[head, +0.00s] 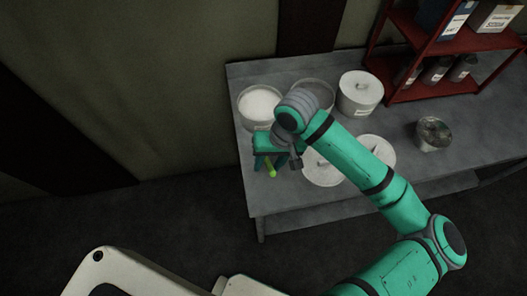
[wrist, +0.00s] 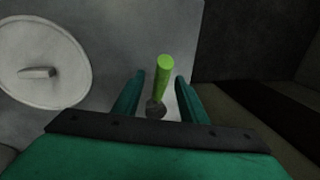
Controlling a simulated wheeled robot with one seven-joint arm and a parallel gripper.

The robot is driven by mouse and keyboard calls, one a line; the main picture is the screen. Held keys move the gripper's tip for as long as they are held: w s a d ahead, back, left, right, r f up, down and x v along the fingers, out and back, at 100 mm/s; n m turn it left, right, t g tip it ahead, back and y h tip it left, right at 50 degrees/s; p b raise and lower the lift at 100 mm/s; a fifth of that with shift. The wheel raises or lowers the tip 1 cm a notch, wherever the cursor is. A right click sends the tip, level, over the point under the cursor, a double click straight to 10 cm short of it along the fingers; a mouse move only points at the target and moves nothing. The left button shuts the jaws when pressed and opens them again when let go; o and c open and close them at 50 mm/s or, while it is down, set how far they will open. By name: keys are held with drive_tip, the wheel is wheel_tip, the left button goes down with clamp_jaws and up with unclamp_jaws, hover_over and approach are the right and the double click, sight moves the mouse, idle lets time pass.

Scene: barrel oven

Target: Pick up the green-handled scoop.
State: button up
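The scoop has a bright green handle (wrist: 163,72) and a dark grey lower part (wrist: 156,108) in the wrist view. The green handle also shows near the left front edge of the table in the head view (head: 270,169). My gripper (wrist: 159,77) is open, with one teal finger on each side of the scoop and visible gaps to both. In the head view, my gripper (head: 267,163) is over the table's left end, right at the handle. The scoop's far end is partly hidden by my gripper, and I cannot tell any contact.
Round lids (head: 321,172) lie beside my arm. A red shelf (head: 410,92) stands at the back right.

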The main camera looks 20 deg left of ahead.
drive_tip(key=shift+c, duration=0.3)
clamp_jaws()
